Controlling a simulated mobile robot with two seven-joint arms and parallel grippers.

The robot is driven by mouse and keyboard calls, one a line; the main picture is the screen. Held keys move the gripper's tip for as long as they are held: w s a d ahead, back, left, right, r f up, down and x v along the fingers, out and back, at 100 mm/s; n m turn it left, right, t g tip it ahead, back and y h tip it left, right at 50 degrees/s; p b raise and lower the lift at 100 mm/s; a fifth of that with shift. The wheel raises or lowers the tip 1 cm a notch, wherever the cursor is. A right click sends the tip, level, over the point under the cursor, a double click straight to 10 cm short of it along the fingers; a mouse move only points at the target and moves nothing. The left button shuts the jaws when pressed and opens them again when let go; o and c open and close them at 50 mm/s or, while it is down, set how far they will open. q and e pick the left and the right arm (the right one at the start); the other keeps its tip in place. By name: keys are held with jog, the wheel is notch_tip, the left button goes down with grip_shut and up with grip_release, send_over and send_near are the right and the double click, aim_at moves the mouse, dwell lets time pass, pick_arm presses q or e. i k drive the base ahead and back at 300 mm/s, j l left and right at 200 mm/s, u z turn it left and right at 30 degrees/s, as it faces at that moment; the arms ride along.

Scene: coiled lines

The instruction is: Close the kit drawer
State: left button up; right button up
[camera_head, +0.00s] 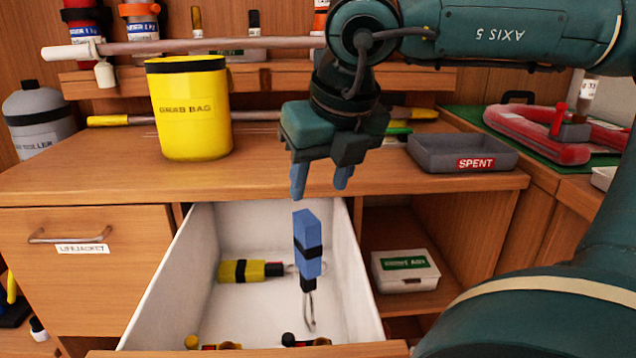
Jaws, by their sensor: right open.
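The kit drawer (190,260) is open below the counter, its white inside showing. The top edge of its wooden front (250,352) runs along the bottom of the view; the rest of the front and its handle are out of view. In the drawer are a yellow-and-black item (242,270), a blue item with a black band and metal hook (307,240), and small yellow and black pieces at the front. My right gripper (322,185) is open and empty, pointing down over the drawer's back, its blue fingertips just above the blue item. My left gripper is not in view.
On the counter stand a yellow grab bag (192,110) and a grey spent tray (462,155). A shut lifejacket drawer (85,270) is at left. A white first aid box (404,271) sits in the open shelf at right. My arm covers the lower right.

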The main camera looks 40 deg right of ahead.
aim_at(185, 297)
jog(key=k+j, duration=0.35)
jog(key=j, duration=0.15)
jog(key=k+j, duration=0.4)
jog(key=j, duration=0.1)
